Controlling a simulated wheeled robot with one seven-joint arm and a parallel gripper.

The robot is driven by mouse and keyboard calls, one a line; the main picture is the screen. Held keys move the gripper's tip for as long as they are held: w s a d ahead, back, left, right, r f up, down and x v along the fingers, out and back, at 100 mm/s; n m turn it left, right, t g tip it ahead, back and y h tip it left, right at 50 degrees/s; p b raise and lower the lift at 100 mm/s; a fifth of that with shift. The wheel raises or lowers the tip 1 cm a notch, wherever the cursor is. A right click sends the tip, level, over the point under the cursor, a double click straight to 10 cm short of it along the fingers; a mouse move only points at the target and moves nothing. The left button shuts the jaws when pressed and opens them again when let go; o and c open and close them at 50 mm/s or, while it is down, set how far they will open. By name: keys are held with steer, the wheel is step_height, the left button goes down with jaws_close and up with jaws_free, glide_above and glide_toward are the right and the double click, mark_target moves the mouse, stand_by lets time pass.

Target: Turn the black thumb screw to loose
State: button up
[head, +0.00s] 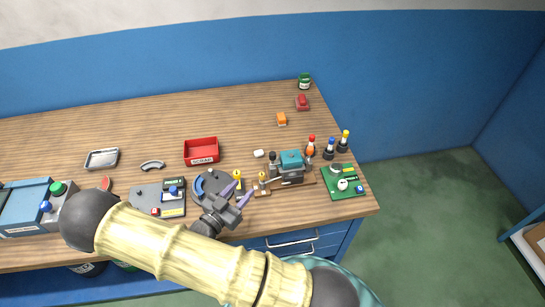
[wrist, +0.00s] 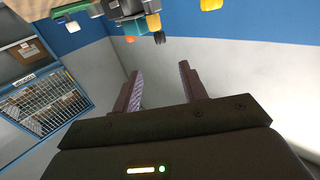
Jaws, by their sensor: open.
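My gripper (head: 239,192) is open, with its two purple fingers apart, above the front part of the wooden bench. Its fingers also show in the wrist view (wrist: 160,70), with nothing between them. A teal-topped grey device (head: 291,163) stands on the bench to the right of my gripper. A small dark knob (head: 272,157) shows at its left end; I cannot tell whether this is the black thumb screw. A dark blue round base (head: 208,188) lies left of my gripper, partly hidden by it. No thumb screw can be made out with certainty.
A grey plate with a small device (head: 158,197) lies left of the round base. A red tray (head: 201,151) stands behind it. Several bottles (head: 329,149) and a green board (head: 343,181) are at the right end. The bench's back middle is clear.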

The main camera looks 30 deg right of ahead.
mark_target(270, 158)
steer(key=shift+d, duration=0.1)
steer(key=p+x, duration=0.5)
steer(key=x, duration=1.2)
steer(key=shift+w+d+p, duration=0.1)
steer(key=shift+p, duration=0.2)
steer(key=shift+c, duration=0.4)
jaws_close()
